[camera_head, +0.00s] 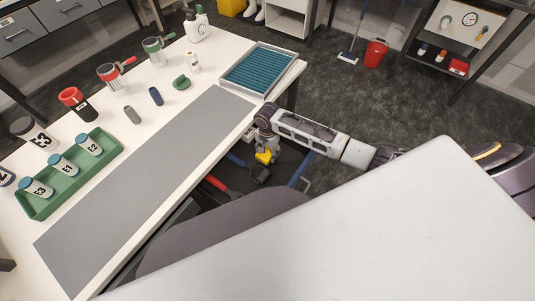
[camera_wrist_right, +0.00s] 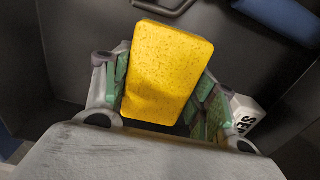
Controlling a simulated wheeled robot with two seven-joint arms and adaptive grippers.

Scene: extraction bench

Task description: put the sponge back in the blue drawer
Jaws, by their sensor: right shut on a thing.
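The yellow sponge (camera_head: 264,157) is between the fingers of my right gripper (camera_head: 266,147), over an open drawer beside the bench. In the right wrist view the speckled sponge (camera_wrist_right: 168,70) is gripped between the green-padded fingers (camera_wrist_right: 160,95), with dark drawer floor below and around it. The drawer has a blue front (camera_head: 299,169) with a handle and a dark interior. I cannot tell whether the sponge touches the drawer floor. My left gripper is not in view.
The right wrist view shows a white lettered block (camera_wrist_right: 247,115) close to the fingers. On the bench are a teal-lined tray (camera_head: 262,72), a green rack (camera_head: 107,166) with jars, and a bare grey mat (camera_head: 150,185).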

